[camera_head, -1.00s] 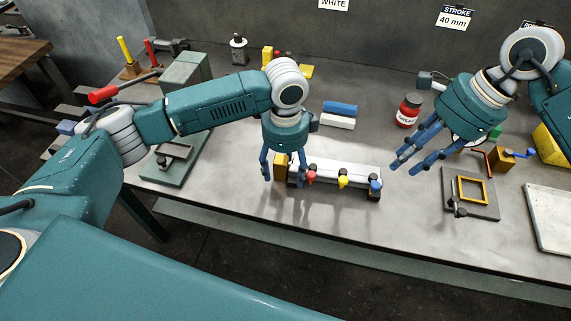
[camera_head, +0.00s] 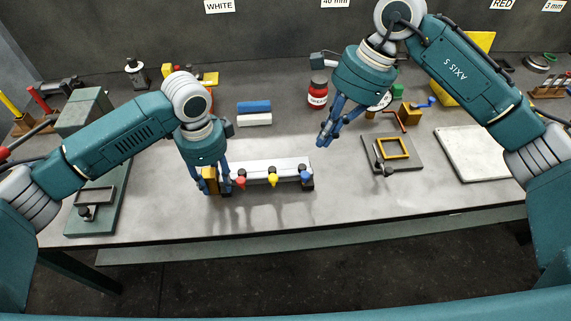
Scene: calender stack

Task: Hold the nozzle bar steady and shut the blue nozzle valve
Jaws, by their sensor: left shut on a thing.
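The nozzle bar (camera_head: 262,168) is a pale bar on dark end supports, lying near the table's front edge. A red valve (camera_head: 241,182), a yellow valve (camera_head: 273,180) and the blue nozzle valve (camera_head: 305,176) line its front from left to right. My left gripper (camera_head: 216,185) is shut on the bar's left end, beside a yellow-orange block (camera_head: 209,180). Its fingers hide part of that end. My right gripper (camera_head: 326,140) is in the air, above and to the right of the blue valve, apart from it. Its fingertips appear close together; whether they are shut is unclear.
A red jar (camera_head: 318,92) stands behind my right gripper. A blue block and a white block (camera_head: 254,119) lie behind the bar. A fixture with a yellow frame (camera_head: 393,148) and a pale tray (camera_head: 474,153) are to the right. The table before the bar is clear.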

